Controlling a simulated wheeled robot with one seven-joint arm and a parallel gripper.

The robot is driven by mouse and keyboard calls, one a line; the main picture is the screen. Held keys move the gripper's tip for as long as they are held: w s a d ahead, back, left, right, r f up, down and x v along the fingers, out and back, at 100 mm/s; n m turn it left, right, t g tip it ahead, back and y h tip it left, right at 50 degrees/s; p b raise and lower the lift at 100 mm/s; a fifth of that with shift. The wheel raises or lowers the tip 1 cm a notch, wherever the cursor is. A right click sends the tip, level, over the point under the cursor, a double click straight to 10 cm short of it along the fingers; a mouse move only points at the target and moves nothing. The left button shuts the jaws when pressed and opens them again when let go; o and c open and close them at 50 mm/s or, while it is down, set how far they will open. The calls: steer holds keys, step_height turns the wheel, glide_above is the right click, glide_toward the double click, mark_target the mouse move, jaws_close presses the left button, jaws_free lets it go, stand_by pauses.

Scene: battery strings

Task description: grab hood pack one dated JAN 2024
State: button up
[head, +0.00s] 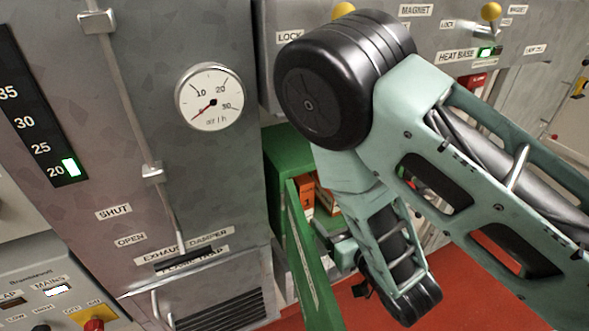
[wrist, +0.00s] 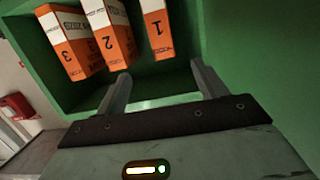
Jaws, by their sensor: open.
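Pack one (wrist: 157,35), an orange and white box marked 1, stands in a green cabinet in the wrist view, where its lettering is inverted. Its date is too small to read. Pack two (wrist: 107,44) and pack three (wrist: 70,46) stand to its left. My gripper (wrist: 160,80) is open and empty, its two fingers pointing into the cabinet on either side of pack one's line, apart from it. In the head view an orange pack marked 1 (head: 307,191) shows in the green cabinet (head: 283,150), partly behind my arm, which hides most of the inside.
The cabinet's green door (head: 312,262) stands open at its front. A grey panel with an air gauge (head: 209,97) is to the left. The red floor (head: 362,312) shows below. In the wrist view a red box (wrist: 18,106) is on the far-left wall.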

steer(key=r, duration=0.1)
steer(key=b, duration=1)
glide_toward(309, 187)
steer(key=shift+w+a+f+t+y, duration=0.15)
steer(key=shift+w+a+f, duration=0.05)
steer(key=shift+w+f, duration=0.25)
steer(key=shift+w+a+f+t+y, duration=0.15)
steer(key=shift+w+f, duration=0.2)
steer(key=shift+w, duration=0.2)
steer(key=shift+w, duration=0.1)
steer(key=p+x, duration=0.1)
steer(key=x, duration=0.1)
steer(key=p+x, duration=0.1)
steer(key=x, duration=0.1)
steer(key=p+x, duration=0.1)
steer(key=x, duration=0.1)
steer(key=shift+w+a+r, duration=0.1)
steer(key=shift+w+r, duration=0.15)
steer(key=shift+p+x, duration=1.8)
steer(key=shift+x, duration=1.25)
steer(key=shift+s+a+f, duration=0.1)
steer(key=shift+f, duration=0.05)
jaws_close()
